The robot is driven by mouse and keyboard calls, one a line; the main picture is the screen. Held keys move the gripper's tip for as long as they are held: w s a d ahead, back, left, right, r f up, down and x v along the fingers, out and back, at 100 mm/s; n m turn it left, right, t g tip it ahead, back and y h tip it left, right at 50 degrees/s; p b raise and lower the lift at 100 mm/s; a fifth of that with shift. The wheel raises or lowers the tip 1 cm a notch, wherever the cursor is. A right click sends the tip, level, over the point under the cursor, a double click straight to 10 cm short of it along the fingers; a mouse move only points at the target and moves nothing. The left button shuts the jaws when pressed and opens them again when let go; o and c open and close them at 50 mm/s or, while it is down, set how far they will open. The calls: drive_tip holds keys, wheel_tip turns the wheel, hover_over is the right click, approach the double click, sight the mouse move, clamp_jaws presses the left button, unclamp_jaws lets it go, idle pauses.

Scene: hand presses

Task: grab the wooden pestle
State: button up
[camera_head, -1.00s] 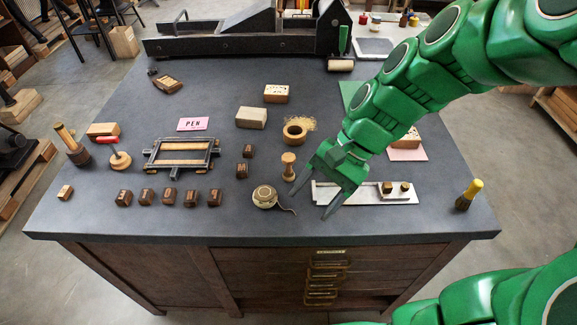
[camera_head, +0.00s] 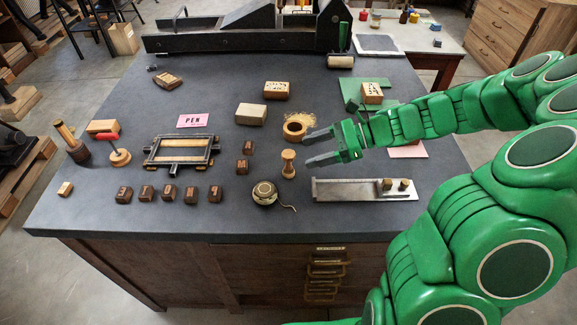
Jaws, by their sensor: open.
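The small upright wooden piece with a narrow waist, which looks like the wooden pestle (camera_head: 288,164), stands on the dark table right of its middle. My gripper (camera_head: 308,149) is open and empty, with its fingers pointing left. The lower fingertip is just right of the pestle in the picture; the upper one is near the round wooden ring or bowl (camera_head: 294,129). I cannot tell the gripper's height above the table.
A round tin or tape (camera_head: 264,192) with a loose cord lies in front of the pestle. A metal tray (camera_head: 340,190) is to the right. Small dark blocks (camera_head: 243,166) stand to the left. A wooden block (camera_head: 251,115) lies behind. The front centre strip is fairly clear.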

sight(293, 153)
drive_tip(key=shift+w+d+f+m, duration=0.2)
drive_tip(key=shift+w+f+m, duration=0.3)
drive_tip(key=shift+w, duration=0.1)
drive_tip(key=shift+x, duration=1.1)
drive_tip(key=shift+w+r+x, duration=0.1)
drive_tip(key=shift+w+x, duration=0.05)
drive_tip(key=shift+x, duration=1.15)
drive_tip(key=shift+w+r+x, duration=0.15)
drive_tip(key=shift+x, duration=1.15)
drive_tip(key=c, duration=1.1)
